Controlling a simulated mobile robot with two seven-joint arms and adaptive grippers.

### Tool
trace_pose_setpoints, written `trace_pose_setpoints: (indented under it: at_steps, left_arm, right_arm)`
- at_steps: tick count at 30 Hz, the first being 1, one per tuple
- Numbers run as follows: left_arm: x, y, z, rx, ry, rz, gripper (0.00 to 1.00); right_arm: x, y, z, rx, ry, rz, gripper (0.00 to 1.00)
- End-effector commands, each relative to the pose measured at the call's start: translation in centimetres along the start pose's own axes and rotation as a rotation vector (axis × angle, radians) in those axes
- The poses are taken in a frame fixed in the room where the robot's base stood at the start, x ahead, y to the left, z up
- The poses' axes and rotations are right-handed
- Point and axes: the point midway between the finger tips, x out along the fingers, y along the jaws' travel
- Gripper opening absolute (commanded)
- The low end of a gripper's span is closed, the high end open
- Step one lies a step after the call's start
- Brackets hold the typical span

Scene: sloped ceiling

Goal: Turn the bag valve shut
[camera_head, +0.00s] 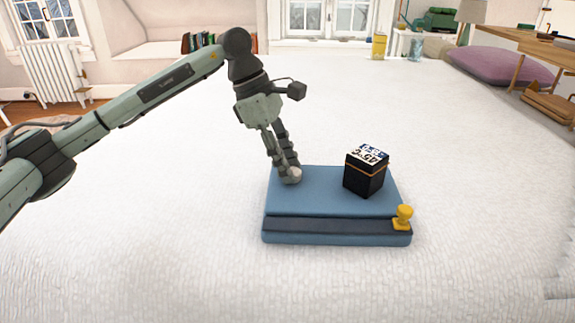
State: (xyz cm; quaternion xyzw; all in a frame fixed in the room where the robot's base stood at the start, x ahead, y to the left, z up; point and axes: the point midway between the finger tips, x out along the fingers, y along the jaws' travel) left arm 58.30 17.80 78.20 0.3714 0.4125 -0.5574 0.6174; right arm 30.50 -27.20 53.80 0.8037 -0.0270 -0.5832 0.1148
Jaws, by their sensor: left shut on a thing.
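A flat blue bag (318,203) lies on the white surface, with a dark strip (330,225) along its near edge. The yellow valve (402,217) stands upright at the bag's near right corner. A black box (365,178) with a black-and-white patterned top and a thin orange band sits on the bag's right half. My left gripper (290,174) points down at the bag's far left part, well away from the valve. It is shut on a small pale thing, mostly hidden by the fingers. My right gripper is out of view.
The white surface (150,240) around the bag is wide and clear. A purple cushion (500,63) and a wooden table (535,45) are at the far right. Books (205,41) lie on a ledge at the back.

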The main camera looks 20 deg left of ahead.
Motion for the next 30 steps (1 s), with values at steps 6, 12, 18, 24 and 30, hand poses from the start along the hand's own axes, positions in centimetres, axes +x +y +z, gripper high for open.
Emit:
trace_pose_setpoints:
  at_steps: [6, 12, 18, 24, 30]
  left_arm:
    - [0.0, 0.3, 0.1, 0.189, -0.001, -0.077, 0.02]
    - [0.0, 0.4, 0.2, 0.344, -0.001, -0.141, 0.02]
    - [0.0, 0.5, 0.2, 0.463, 0.001, -0.190, 0.02]
    - [0.1, 0.6, 0.2, 0.537, 0.001, -0.221, 0.02]
    - [0.0, 0.6, 0.2, 0.570, 0.001, -0.233, 0.02]
  right_arm:
    - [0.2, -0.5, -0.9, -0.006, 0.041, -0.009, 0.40]
    - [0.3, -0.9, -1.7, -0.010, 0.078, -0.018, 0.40]
    - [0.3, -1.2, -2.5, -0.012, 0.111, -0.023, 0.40]
    - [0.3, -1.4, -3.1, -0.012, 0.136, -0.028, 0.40]
    - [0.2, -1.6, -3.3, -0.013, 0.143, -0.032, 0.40]
